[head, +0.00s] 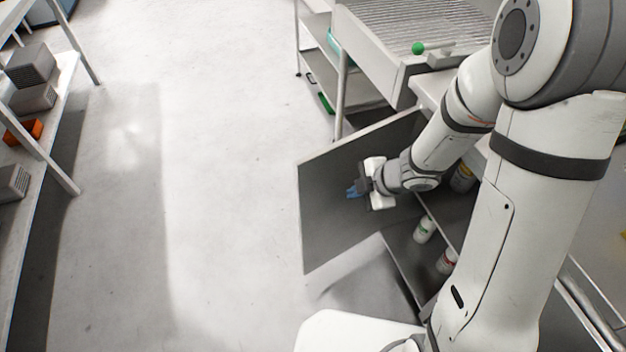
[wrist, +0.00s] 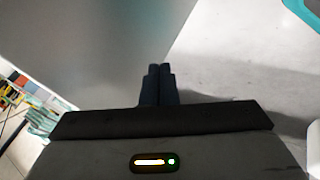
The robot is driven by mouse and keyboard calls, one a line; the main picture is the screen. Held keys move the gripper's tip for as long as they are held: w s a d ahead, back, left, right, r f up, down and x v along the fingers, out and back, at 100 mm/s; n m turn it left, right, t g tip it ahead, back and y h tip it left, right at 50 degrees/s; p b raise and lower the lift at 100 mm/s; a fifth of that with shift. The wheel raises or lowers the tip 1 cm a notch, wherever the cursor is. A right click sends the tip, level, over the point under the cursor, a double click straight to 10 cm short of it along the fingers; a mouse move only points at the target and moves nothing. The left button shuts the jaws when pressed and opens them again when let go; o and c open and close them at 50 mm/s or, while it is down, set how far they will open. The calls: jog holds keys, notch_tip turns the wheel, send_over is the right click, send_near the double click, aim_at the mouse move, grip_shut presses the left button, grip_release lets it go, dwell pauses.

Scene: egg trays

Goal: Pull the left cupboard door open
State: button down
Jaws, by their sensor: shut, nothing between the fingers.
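The left cupboard door (head: 325,215) is a grey panel in the head view, swung wide out from the cupboard on the right. Its inner face is towards me. My gripper (head: 353,190) has blue-grey fingers and is in front of that face; I cannot tell whether they touch it. In the wrist view the fingers (wrist: 157,82) are together and empty, with a smooth grey surface, probably the door (wrist: 90,45), beyond them. The cupboard interior shows behind my arm, partly hidden, with white bottles (head: 424,230) on a shelf. The door's handle is not visible.
A ribbed rack (head: 415,20) with a green ball (head: 418,48) stands beyond the door. Shelving with grey crates (head: 30,65) and an orange bin (head: 24,131) lines the left. The pale floor (head: 200,180) between is clear.

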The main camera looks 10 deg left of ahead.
jog(key=s+a+r+n+g+p, duration=0.1)
jog(key=s+a+n+g, duration=0.1)
jog(key=s, duration=0.1)
jog(key=y+b, duration=0.1)
jog(key=b, duration=0.3)
send_near(301, 204)
notch_tip(301, 204, down, 4)
jog(key=s, duration=0.3)
jog(key=shift+w+a+f, duration=0.1)
jog(key=shift+w+a, duration=1.3)
jog(key=shift+w, duration=0.2)
jog(key=shift+w, duration=0.1)
